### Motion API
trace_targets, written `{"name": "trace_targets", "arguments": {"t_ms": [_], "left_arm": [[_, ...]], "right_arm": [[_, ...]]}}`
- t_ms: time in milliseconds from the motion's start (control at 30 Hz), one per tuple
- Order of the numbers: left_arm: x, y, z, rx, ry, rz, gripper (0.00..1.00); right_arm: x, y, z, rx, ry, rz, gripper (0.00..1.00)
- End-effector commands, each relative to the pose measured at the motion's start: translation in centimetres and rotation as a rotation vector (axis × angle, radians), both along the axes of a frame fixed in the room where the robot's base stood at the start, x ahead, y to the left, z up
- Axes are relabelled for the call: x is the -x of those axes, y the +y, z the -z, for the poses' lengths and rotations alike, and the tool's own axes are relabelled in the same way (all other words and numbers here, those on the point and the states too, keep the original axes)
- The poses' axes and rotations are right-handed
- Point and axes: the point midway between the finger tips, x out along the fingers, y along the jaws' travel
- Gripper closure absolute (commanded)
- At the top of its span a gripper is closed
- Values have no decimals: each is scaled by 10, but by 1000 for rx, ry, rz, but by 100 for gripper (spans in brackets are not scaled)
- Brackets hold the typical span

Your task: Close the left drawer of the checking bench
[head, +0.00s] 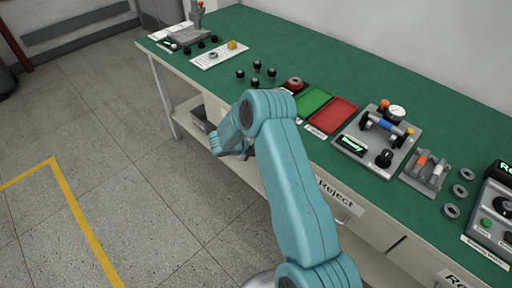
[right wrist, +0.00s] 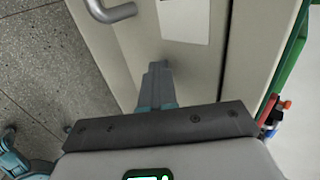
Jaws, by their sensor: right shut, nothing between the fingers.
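The checking bench (head: 270,60) has a green top and pale front. A drawer front with a label reading "Reject" (head: 337,194) shows just right of my arm in the head view; my arm hides its left part, and I cannot tell how far it stands out. In the right wrist view a pale front panel (right wrist: 140,55) carries a white label (right wrist: 184,18) and a grey bar handle (right wrist: 110,10). My right gripper (right wrist: 158,72) is shut and empty, its fingers over this panel; touching or just apart cannot be told. My left gripper is not in view.
Red and green trays (head: 333,115), a device with a lit display (head: 378,140), and several rings stand on the bench top. A grey bin (head: 203,122) is under the bench. The tiled floor at left, with a yellow line (head: 75,205), is clear.

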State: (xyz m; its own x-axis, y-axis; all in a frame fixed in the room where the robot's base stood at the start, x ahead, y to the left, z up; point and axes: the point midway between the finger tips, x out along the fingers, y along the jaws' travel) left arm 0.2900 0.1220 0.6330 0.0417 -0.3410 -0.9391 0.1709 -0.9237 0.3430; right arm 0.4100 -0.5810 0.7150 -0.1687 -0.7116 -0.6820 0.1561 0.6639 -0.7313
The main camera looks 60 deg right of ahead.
Motion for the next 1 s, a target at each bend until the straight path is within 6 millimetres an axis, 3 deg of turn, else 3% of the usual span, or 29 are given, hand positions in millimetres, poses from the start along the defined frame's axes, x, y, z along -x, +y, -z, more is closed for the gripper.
{"name": "trace_targets", "arguments": {"t_ms": [33,167,333,700,1000], "left_arm": [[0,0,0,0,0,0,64],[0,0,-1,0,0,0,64],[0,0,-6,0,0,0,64],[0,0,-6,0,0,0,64],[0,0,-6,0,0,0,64]], "right_arm": [[2,-7,-4,16,1,8,100],[-1,3,-5,15,0,8,100],[-10,38,-5,9,1,2,100],[-25,97,-60,6,-2,4,100],[-27,109,-70,5,0,6,100]]}}
